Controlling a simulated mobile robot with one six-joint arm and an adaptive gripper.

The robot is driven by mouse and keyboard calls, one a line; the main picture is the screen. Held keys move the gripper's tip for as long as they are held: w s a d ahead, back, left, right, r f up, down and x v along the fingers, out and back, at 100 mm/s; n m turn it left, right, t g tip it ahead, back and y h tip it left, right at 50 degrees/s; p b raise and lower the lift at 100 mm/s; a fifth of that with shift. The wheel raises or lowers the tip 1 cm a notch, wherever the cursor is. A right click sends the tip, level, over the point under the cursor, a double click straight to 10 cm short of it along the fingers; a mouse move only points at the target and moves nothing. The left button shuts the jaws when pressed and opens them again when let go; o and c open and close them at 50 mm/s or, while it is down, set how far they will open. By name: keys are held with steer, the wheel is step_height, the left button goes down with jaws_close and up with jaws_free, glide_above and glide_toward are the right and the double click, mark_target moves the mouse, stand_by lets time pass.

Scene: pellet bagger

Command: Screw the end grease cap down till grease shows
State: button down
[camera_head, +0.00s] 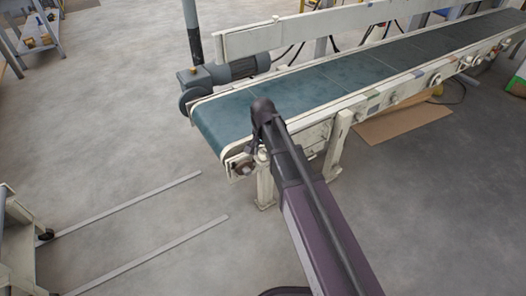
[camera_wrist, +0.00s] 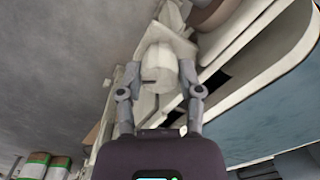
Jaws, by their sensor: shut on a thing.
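In the wrist view, a pale, rounded grease cap (camera_wrist: 158,62) sits on the end of the conveyor's side, with a small dark slit low on it. My gripper (camera_wrist: 160,76) has one finger on each side of the cap and is shut on it. The cap's threads and any grease are not visible. In the head view, my arm reaches to the near end of the conveyor (camera_head: 335,83).
A motor (camera_head: 238,68) and post stand left of the belt. Cardboard (camera_head: 400,122) lies on the floor under the conveyor. Green-and-white containers (camera_wrist: 38,163) show at the wrist view's lower left. The floor (camera_head: 110,120) left of the conveyor is mostly clear.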

steer(key=shift+w+m, duration=0.2)
steer(key=shift+m, duration=2.1)
steer(key=shift+c, duration=2.2)
jaws_free()
steer(key=shift+o, duration=0.9)
steer(key=shift+s, duration=0.1)
steer(key=shift+n, duration=0.3)
